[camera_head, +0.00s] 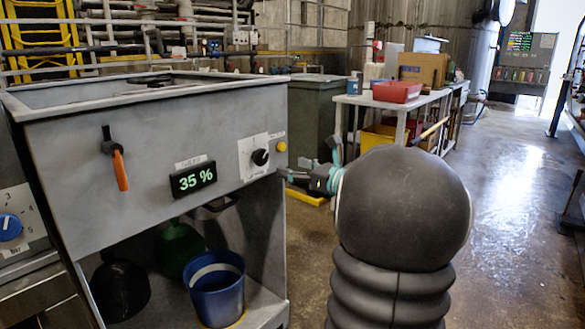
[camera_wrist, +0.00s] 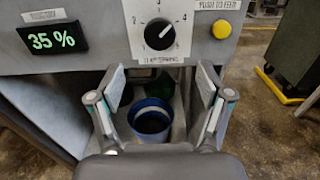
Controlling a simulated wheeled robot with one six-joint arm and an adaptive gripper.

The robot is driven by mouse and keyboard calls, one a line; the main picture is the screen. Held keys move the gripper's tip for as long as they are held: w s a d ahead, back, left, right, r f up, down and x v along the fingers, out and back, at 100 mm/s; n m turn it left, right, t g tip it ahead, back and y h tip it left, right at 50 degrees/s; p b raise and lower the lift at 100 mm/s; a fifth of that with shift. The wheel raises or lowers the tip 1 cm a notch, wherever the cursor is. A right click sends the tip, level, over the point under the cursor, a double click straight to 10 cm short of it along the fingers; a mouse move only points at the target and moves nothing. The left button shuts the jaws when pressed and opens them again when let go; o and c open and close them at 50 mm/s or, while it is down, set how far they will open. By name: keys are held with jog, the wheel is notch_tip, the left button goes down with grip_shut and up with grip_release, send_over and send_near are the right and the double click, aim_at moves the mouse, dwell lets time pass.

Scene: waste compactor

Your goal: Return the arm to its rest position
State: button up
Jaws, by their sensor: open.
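My gripper (camera_wrist: 162,100) is open and empty in the wrist view, its two fingers spread wide in front of the compactor's lower opening. In the head view my arm's dark rounded link hides most of it; part of it shows near the compactor's right edge. The grey waste compactor (camera_head: 75,135) fills the left of the head view. Its display (camera_head: 193,179) reads 35 %. A black dial (camera_head: 260,157) and a yellow button (camera_head: 281,146) sit to the right; the dial (camera_wrist: 160,34) and button (camera_wrist: 221,29) also show above the gripper in the wrist view.
A blue bucket (camera_head: 215,290) stands inside the compactor's lower opening, beside dark round containers. An orange-handled lever (camera_head: 120,170) hangs on the front. Behind my arm is a workbench with a red tray (camera_head: 397,91). The floor at right (camera_head: 510,215) is clear.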

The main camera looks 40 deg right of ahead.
dwell(0.4)
jog(key=s+a+f+n+g, duration=0.5)
jog(key=a+f+n, duration=0.1)
jog(key=f+n, duration=0.1)
jog(key=s+a+f+n+g, duration=0.4)
jog(key=s+a+f+n, duration=0.1)
jog(key=f+n, duration=0.25)
jog(key=s+a+r+n+g+h, duration=0.1)
jog(key=s+a+n+h, duration=0.3)
jog(key=s+a+n, duration=1.3)
jog(key=shift+a+n+g+h, duration=0.3)
jog(key=shift+a+n+g, duration=0.45)
jog(key=shift+g, duration=0.15)
